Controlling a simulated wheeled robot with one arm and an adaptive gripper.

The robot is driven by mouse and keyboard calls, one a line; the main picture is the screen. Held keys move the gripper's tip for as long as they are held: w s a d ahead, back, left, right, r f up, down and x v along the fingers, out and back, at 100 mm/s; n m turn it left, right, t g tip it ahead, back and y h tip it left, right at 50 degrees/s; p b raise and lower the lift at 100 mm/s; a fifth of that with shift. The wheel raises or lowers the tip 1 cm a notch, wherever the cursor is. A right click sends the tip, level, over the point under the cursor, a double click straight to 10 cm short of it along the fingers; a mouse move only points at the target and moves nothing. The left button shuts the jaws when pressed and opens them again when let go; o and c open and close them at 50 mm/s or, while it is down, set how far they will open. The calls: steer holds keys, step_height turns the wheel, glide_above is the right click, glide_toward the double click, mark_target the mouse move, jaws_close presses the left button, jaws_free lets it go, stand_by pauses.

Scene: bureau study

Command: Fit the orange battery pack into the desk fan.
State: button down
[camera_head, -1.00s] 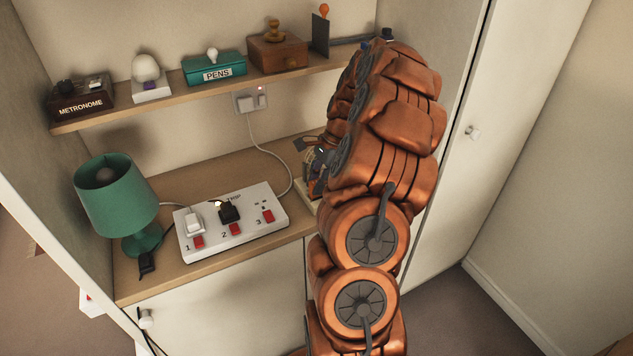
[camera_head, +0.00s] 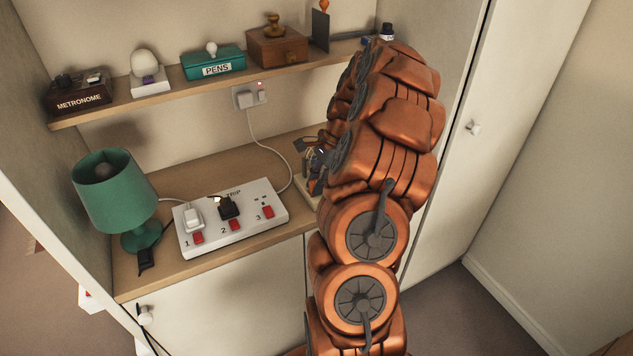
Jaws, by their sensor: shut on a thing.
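My arm covers much of the right half of the camera_head view. My gripper (camera_head: 315,168) shows only in part, as dark pieces at the left edge of the arm, low over the right end of the desk top. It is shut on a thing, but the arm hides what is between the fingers. A pale base (camera_head: 306,189) shows just below it on the desk; I cannot tell whether it belongs to the desk fan. Neither the orange battery pack nor the fan's battery opening can be made out.
A white power strip (camera_head: 262,229) with plugs and red switches lies on the desk (camera_head: 185,260), beside a green lamp (camera_head: 117,190). The shelf above holds a metronome box (camera_head: 80,98), a teal pens box (camera_head: 213,65) and a wooden box (camera_head: 289,47). A cupboard door (camera_head: 500,150) stands at right.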

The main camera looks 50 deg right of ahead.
steer(key=c, duration=0.9)
jaws_free()
steer(key=shift+o, duration=0.2)
steer(key=shift+o, duration=1)
steer(key=shift+r+p, duration=0.7)
steer(key=shift+r, duration=2.8)
